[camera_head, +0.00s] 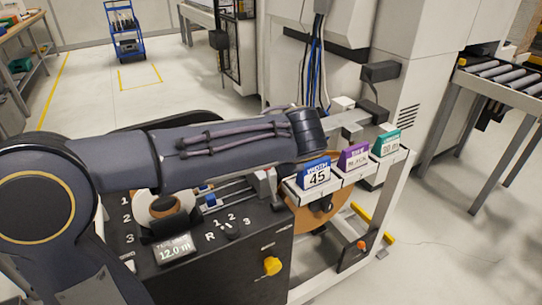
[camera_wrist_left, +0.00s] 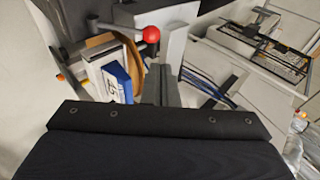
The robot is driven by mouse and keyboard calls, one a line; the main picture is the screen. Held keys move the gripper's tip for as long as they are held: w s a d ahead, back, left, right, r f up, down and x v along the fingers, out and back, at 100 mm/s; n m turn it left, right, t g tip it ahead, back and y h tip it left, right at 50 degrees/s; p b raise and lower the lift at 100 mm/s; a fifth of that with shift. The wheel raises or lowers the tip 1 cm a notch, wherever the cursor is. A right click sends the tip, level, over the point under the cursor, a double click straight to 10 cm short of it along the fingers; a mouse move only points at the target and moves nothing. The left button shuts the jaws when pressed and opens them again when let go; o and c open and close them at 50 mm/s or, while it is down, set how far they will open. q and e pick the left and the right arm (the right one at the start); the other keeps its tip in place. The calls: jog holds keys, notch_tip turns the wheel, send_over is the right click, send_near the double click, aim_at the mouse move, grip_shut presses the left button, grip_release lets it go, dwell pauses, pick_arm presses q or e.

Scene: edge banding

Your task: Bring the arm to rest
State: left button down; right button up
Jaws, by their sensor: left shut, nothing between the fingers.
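My left arm (camera_head: 225,150) stretches from the left across the front of the machine in the head view, with its wrist end near the blue sign. In the left wrist view the dark gripper body fills the bottom, and my left gripper (camera_wrist_left: 168,75) is shut and empty, its fingers together as a narrow grey bar. A blue sign reading 45 (camera_head: 316,174) stands below and beside the wrist; it also shows in the left wrist view (camera_wrist_left: 117,82), left of the fingers. My right gripper is out of view.
A black control panel (camera_head: 270,245) with a yellow knob lies below the arm. Purple (camera_head: 354,157) and green (camera_head: 386,143) signs stand right of the blue one. A red ball knob (camera_wrist_left: 151,34) is close to the fingers.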

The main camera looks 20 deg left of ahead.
pick_arm(q)
jog(key=shift+v, duration=0.75)
jog(key=s+a+f+n+g+h+p, duration=0.2)
jog(key=s+a, duration=0.1)
jog(key=s, duration=0.4)
jog(key=s+a+f+n+g+h+p, duration=0.1)
jog(key=s+a+f+n+h+p, duration=0.15)
jog(key=s, duration=0.55)
jog(key=s+d+f+n+h, duration=0.1)
jog(key=s+d+n+h, duration=0.1)
jog(key=s, duration=0.3)
jog(key=s+d+f+n+h+p, duration=0.1)
jog(key=s+d+n+h, duration=0.2)
jog(key=s+n, duration=0.1)
jog(key=shift+s+d+f+t, duration=0.2)
jog(key=shift+s+f+t, duration=0.1)
jog(key=shift+s+t, duration=0.15)
